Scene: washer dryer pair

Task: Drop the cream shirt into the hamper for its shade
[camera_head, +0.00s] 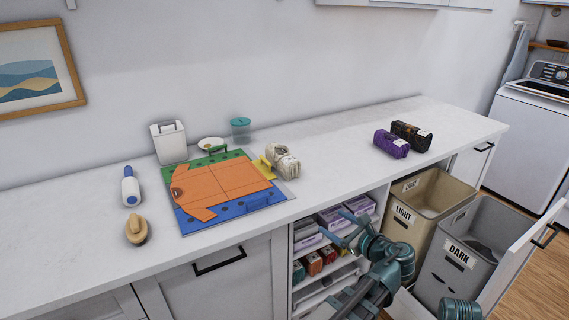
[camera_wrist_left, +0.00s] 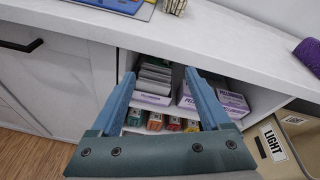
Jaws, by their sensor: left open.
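The cream shirt (camera_head: 283,161) is a rolled bundle on the white counter, just right of the folding board. Its lower edge also shows at the top of the left wrist view (camera_wrist_left: 175,5). The beige hamper labelled LIGHT (camera_head: 430,192) and the grey hamper labelled DARK (camera_head: 460,262) stand in a pulled-out drawer at the right; LIGHT also shows in the left wrist view (camera_wrist_left: 296,148). My left gripper (camera_head: 347,238) is open and empty in front of the shelves, below counter level; its two fingers show apart in the left wrist view (camera_wrist_left: 160,76). My right gripper is out of view.
An orange shirt (camera_head: 222,186) lies on the colored folding board (camera_head: 250,207). Purple (camera_head: 391,144) and dark (camera_head: 411,135) rolls lie farther right. A lint roller (camera_head: 130,187) and brush (camera_head: 136,231) are at left. Open shelves (camera_head: 313,245) hold boxes under the counter.

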